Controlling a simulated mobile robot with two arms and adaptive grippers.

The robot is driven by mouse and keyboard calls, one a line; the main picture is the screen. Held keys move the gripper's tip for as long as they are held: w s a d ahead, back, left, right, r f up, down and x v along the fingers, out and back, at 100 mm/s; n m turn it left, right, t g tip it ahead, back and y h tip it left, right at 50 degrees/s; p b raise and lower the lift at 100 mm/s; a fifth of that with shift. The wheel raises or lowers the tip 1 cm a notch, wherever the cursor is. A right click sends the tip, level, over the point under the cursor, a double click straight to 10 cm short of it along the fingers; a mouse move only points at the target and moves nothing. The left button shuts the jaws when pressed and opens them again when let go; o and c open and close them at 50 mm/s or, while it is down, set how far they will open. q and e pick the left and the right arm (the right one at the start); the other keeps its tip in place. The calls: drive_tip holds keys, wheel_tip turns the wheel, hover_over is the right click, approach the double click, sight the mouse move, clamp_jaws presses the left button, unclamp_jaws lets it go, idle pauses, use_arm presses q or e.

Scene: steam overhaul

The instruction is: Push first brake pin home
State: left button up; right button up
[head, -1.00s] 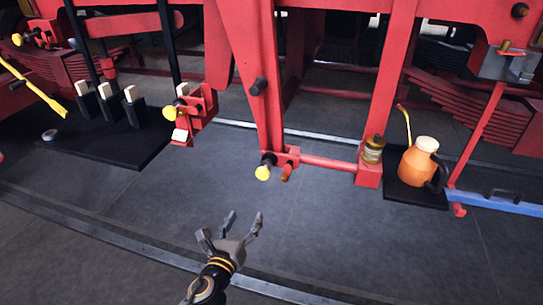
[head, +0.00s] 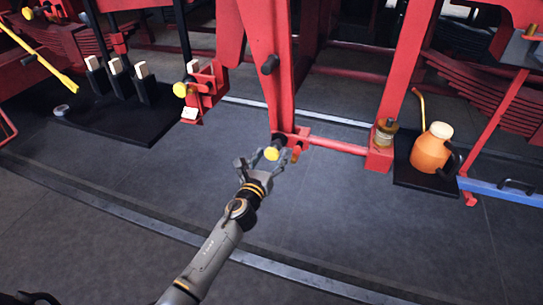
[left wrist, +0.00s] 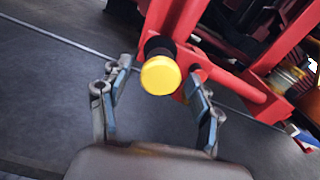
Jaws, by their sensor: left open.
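A brake pin with a yellow round head (head: 271,153) and a dark collar sticks out of the foot of the red brake hanger (head: 270,85). In the left wrist view the yellow head (left wrist: 160,76) faces the camera, centred between the fingertips. My left gripper (head: 258,163) is open, its fingers to either side of the pin head and apart from it as far as I can tell. How deep the pin sits is hard to tell. Another yellow-headed pin (head: 180,89) is on a red bracket further left.
An orange oil can (head: 431,150) stands on a black mat at the right, beside a brass-coloured cup (head: 386,131). A red cross bar (head: 338,146) runs right from the hanger. A black board (head: 88,125) with several holders lies left. The front floor is clear.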

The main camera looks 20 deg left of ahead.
sight(278, 143)
use_arm(q)
drive_tip(key=shift+w, duration=0.4)
drive_tip(key=shift+c, duration=0.4)
clamp_jaws()
drive_tip(key=shift+w+b, duration=0.55)
drive_tip(key=shift+w, duration=0.6)
drive_tip(key=shift+r, duration=0.15)
drive_tip(key=shift+c, duration=1.9)
unclamp_jaws()
drive_tip(key=o, duration=0.4)
drive_tip(key=shift+o, duration=0.3)
drive_tip(key=shift+w+d, duration=0.1)
